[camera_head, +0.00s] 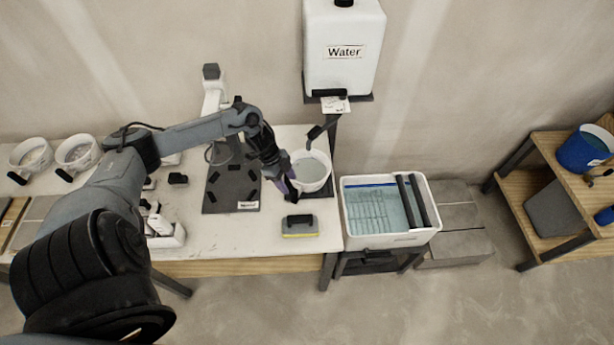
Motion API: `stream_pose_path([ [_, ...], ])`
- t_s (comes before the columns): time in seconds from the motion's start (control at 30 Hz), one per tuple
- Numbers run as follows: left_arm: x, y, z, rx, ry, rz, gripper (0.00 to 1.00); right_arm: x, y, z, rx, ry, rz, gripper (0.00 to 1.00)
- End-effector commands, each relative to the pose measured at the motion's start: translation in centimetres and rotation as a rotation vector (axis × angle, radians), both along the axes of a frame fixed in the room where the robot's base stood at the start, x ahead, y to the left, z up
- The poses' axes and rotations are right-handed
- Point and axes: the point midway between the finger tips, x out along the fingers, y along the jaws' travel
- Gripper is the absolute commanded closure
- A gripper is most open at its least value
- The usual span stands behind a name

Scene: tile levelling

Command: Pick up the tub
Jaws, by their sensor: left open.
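A white round tub (311,168) with pale greyish content stands on the bench below the spout of the water tank. My left gripper (287,188) reaches in from the left, pointing down at the tub's left side. Its jaws are open, and nothing shows between them. The gripper covers part of the tub's left rim; I cannot tell whether they touch. My right gripper is not in view.
The water tank (343,45) stands behind the tub. A water-filled basin (372,210) stands right. Two white bowls (76,153) (31,155) sit far left.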

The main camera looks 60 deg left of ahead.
Motion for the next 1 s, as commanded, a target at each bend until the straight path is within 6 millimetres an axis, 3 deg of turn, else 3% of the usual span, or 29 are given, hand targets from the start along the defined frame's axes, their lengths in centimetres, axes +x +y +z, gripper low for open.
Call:
stream_pose_path([
  [0.3, 1.0, -1.4, -3.5, -0.002, 0.0, 0.001, 0.47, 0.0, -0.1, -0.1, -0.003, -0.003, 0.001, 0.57],
  [0.63, 1.1, -1.5, -4.0, 0.0, -0.001, -0.002, 0.47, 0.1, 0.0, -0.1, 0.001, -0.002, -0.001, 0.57],
  [1.0, 1.1, -1.5, -4.0, 0.0, 0.0, -0.001, 1.0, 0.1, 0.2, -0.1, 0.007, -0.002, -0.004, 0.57],
])
